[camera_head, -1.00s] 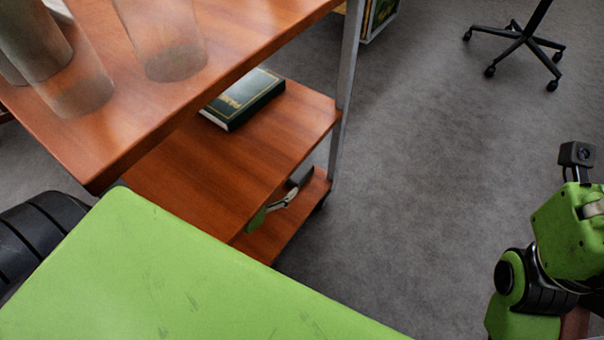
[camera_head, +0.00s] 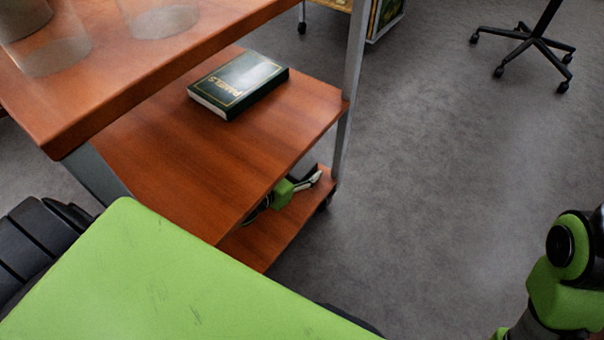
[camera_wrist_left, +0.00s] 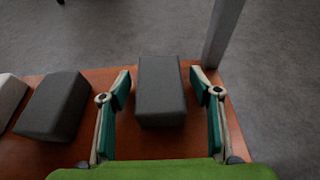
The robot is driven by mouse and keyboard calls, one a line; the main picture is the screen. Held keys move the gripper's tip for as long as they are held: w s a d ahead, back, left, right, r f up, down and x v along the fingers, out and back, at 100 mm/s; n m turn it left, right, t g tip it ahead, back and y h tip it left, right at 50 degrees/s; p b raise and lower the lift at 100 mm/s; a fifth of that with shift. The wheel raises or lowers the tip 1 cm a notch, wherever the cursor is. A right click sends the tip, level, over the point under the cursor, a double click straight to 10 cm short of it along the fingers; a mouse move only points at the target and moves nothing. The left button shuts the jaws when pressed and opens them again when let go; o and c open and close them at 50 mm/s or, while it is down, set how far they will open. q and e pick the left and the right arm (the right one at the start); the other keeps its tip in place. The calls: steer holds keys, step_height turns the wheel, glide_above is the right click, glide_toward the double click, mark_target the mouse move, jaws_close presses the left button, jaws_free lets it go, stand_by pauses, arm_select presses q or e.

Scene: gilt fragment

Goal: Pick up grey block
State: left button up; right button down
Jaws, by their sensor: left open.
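In the left wrist view a dark grey block (camera_wrist_left: 160,100) lies on the bottom wooden shelf, between the two fingers of my left gripper (camera_wrist_left: 161,80). The gripper is open, with one finger on each side of the block and a visible gap on both sides. A second dark grey block (camera_wrist_left: 52,106) lies to the left, outside the fingers. In the head view my left gripper (camera_head: 307,182) shows at the low shelf, partly hidden by the shelf above. My right gripper is out of view; only part of that arm shows at the right edge.
A lighter grey block (camera_wrist_left: 9,98) is at the far left of the wrist view. A dark green book (camera_head: 238,84) lies on the middle shelf (camera_head: 165,160). A metal post (camera_head: 349,100) stands at the shelf corner. Clear glasses stand on the top shelf (camera_head: 90,95). Open floor lies right.

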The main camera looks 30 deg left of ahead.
arm_select(q)
steer(key=c, duration=1)
steer(key=shift+r, duration=0.1)
